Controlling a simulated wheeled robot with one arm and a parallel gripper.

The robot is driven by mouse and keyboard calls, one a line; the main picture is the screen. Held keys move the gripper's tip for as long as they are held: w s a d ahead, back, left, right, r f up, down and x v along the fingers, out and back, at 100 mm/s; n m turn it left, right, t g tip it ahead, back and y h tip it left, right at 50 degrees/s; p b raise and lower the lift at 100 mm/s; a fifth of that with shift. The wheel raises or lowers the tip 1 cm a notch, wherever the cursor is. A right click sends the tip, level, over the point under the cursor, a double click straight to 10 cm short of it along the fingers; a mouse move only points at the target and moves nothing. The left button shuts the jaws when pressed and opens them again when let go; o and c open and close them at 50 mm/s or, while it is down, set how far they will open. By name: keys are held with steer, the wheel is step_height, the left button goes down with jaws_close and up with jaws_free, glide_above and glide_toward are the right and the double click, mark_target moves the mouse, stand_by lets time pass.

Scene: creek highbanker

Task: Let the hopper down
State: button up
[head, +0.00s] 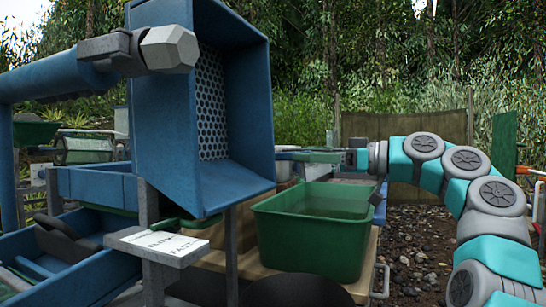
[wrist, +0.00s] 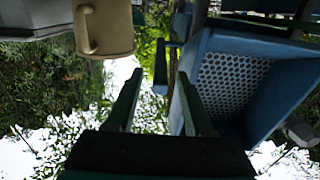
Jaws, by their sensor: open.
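The blue hopper (head: 228,110) stands tipped up in the head view, its open side facing right and a perforated grey plate (head: 211,105) inside. It also shows at the right of the wrist view (wrist: 262,95), with its perforated plate. My gripper (head: 300,153) reaches in from the right at the hopper's lower right edge, and its tips are partly hidden there. In the wrist view my gripper (wrist: 160,78) is open, with nothing held between its fingers. The right finger appears close beside the hopper's wall; I cannot tell whether they touch. A narrow dark blue bar (wrist: 160,62) shows beyond the fingertips.
A green tub (head: 310,240) stands below my arm. A blue pipe with a grey hexagonal end (head: 168,49) crosses the upper left. A white lettered sign (head: 157,244) sits at lower left. A beige container with a handle (wrist: 104,28) hangs into the wrist view's top left.

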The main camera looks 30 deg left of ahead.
mark_target(279, 156)
steer(key=a, duration=0.4)
steer(key=s+a+p, duration=0.1)
steer(key=a, duration=0.2)
steer(key=shift+w, duration=0.1)
jaws_close()
stand_by(1.2)
